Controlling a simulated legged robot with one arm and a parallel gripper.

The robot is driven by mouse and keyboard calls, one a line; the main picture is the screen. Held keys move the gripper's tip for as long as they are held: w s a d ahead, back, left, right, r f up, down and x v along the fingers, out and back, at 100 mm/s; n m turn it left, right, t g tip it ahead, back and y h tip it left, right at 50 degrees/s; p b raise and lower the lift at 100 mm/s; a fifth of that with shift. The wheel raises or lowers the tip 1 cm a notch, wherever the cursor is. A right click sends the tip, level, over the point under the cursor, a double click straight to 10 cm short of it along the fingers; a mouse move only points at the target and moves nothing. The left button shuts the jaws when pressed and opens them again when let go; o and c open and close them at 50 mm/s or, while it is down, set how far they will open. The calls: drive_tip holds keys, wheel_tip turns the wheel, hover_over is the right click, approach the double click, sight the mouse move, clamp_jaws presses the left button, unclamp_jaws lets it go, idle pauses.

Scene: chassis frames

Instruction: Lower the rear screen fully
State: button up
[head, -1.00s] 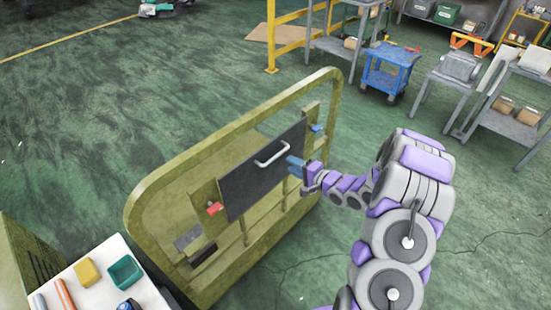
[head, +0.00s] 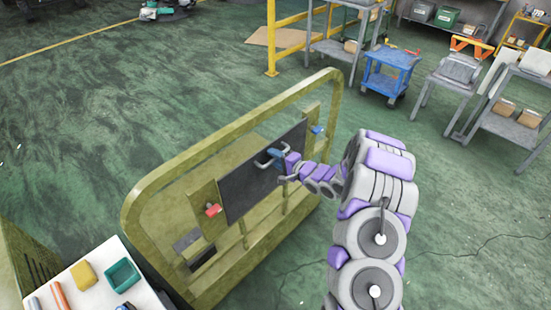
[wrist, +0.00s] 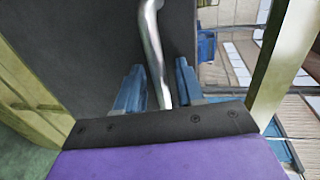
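The dark rear screen (head: 245,186) stands in an upright olive frame (head: 150,192). A pale metal bar handle is fixed to its face. My gripper (head: 270,158) is at this handle, its blue fingers covering much of it in the head view. In the wrist view the handle (wrist: 153,42) runs between the two fingers of my gripper (wrist: 158,68), with the dark screen (wrist: 85,40) behind. The fingers are apart, with small gaps beside the bar. A red knob (head: 213,209) is at the screen's left side and a blue one (head: 317,130) at its right.
A white-topped table (head: 88,305) with a yellow block and a green tray is at the lower left. A blue cart (head: 386,72) and grey shelves stand at the back right. The green floor left of the frame is clear.

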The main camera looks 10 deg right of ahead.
clamp_jaws()
drive_tip(key=shift+s, duration=0.1)
idle(0.4)
